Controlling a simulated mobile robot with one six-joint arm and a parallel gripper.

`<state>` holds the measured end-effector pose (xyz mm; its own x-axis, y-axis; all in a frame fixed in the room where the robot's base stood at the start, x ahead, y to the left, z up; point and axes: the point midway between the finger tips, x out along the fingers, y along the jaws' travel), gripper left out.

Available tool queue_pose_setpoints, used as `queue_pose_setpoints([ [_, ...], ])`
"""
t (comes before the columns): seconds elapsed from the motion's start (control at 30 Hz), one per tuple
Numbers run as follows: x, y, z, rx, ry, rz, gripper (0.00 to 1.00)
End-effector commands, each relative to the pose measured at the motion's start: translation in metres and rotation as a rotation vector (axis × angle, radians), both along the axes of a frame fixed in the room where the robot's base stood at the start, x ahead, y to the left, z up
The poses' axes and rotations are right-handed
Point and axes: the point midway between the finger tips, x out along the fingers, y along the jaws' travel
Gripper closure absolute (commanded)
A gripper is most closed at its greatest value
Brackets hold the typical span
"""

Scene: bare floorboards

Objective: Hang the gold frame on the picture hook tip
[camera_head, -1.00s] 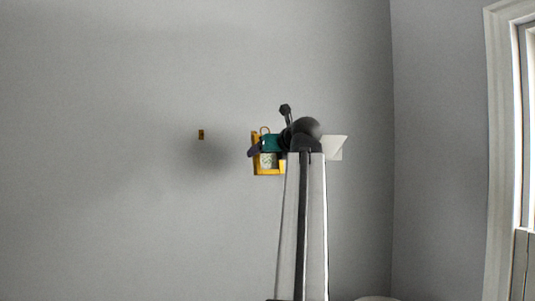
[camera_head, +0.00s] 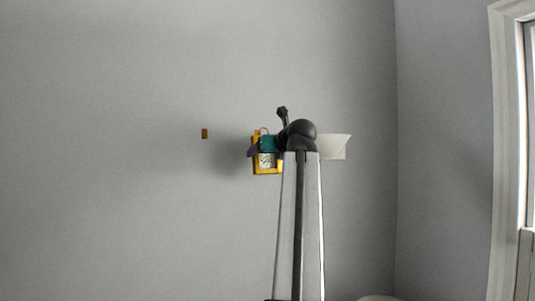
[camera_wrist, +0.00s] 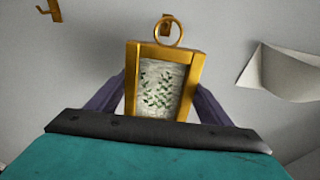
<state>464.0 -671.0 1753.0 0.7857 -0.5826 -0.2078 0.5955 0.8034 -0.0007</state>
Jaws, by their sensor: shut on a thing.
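The gold frame (camera_wrist: 131,85) has a pale inner panel with green leaf marks and a gold ring (camera_wrist: 168,32) at its top. My gripper (camera_wrist: 158,92) is shut on it, with a dark purple finger at each side. The frame (camera_head: 255,167) also shows in the head view, partly covered by the teal gripper body. The picture hook (camera_head: 204,133) is a small brass piece on the wall, left of the frame and about level with its ring. A brass hook (camera_wrist: 50,10) shows at the upper left of the wrist view. Frame and hook are apart.
A white angular wall piece (camera_head: 338,146) juts out just right of my arm; it also shows in the wrist view (camera_wrist: 285,72). A room corner and a white window frame (camera_head: 508,120) stand at the right. The wall around the hook is bare.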

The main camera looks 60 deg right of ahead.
Motion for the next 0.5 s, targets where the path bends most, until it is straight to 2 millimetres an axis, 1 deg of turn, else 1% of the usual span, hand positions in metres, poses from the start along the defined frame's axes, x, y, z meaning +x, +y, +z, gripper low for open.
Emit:
queue_pose_setpoints([
  [0.5, 0.018, -0.012, -0.001, 0.000, -0.001, 0.002, 0.55],
])
